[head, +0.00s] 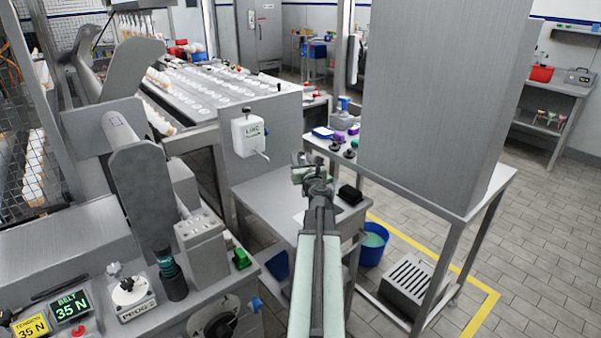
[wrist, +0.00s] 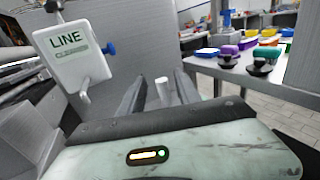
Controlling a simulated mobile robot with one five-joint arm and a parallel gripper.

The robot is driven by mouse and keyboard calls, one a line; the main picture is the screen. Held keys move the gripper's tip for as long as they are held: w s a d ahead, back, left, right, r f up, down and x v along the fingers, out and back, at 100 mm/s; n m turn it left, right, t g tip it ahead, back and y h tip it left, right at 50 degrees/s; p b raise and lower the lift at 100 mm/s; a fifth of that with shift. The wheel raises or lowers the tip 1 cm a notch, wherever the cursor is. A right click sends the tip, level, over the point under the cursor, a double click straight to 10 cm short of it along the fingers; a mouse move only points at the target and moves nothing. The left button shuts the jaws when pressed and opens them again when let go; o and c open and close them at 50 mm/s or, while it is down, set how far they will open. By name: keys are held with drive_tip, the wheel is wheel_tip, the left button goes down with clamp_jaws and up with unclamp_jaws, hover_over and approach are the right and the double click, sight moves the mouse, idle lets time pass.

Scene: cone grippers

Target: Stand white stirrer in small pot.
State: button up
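My gripper (head: 312,172) is over the low grey metal table (head: 262,193), in front of the white LINE box. In the wrist view my gripper (wrist: 160,88) has its two dark fingers apart. A short pale upright piece (wrist: 163,93) shows between them, with a gap on each side. I cannot tell whether it is the white stirrer or something else. I cannot make out the small pot in either view. My gripper and arm hide part of the tabletop.
The white LINE box (head: 249,136) hangs on a grey panel at left. A black block (head: 350,195) lies on the table right of my gripper. A tall grey cabinet (head: 440,100) stands at right. A blue bucket (head: 373,245) stands on the floor below.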

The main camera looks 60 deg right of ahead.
drive_tip(key=shift+s+a, duration=0.1)
drive_tip(key=shift+s, duration=0.05)
drive_tip(key=shift+c, duration=1.2)
drive_tip(key=shift+s, duration=0.1)
clamp_jaws()
